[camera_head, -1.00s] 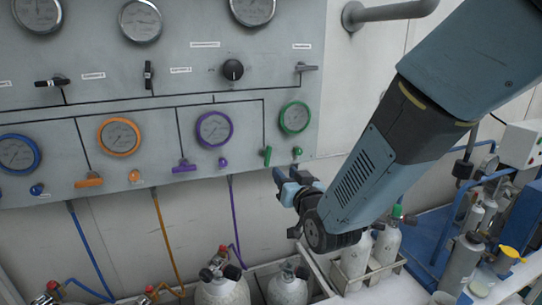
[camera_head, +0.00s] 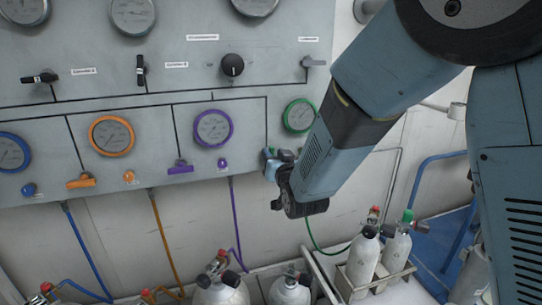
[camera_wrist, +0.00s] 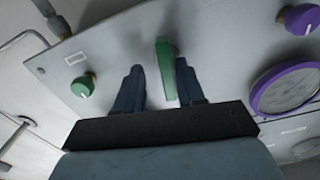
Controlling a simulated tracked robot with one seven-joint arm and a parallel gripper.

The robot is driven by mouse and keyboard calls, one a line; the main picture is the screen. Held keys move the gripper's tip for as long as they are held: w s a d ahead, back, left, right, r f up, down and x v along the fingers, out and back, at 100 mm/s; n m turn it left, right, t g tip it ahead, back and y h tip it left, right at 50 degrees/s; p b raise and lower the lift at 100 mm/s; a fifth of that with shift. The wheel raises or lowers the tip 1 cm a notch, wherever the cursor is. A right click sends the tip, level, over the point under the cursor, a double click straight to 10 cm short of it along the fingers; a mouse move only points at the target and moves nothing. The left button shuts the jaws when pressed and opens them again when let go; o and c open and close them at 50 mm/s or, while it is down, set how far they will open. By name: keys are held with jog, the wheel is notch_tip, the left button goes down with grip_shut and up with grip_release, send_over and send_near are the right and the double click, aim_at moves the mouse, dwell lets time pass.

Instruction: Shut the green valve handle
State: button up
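The green valve handle (camera_wrist: 165,68) shows in the wrist view as a narrow lever standing out from the grey panel. It lies between the two fingers of my gripper (camera_wrist: 159,88), closer to the right finger. The fingers are apart, with a clear gap on the handle's left; I cannot tell whether the right finger touches it. In the head view my gripper (camera_head: 273,161) is at the panel's lower right, below the green-ringed gauge (camera_head: 299,116), and hides most or all of the handle.
A small green knob (camera_wrist: 83,86) sits left of the fingers in the wrist view. The purple handle (camera_head: 180,168) and orange handle (camera_head: 81,182) lie level on the panel (camera_head: 220,95). Gas cylinders (camera_head: 362,256) stand below. A green hose (camera_head: 318,243) hangs beneath the gripper.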

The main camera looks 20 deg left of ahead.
jog(key=shift+s+a, duration=0.15)
jog(key=shift+a, duration=0.2)
jog(key=shift+c, duration=0.2)
jog(key=shift+c, duration=0.8)
grip_shut()
jog(key=shift+d, duration=0.15)
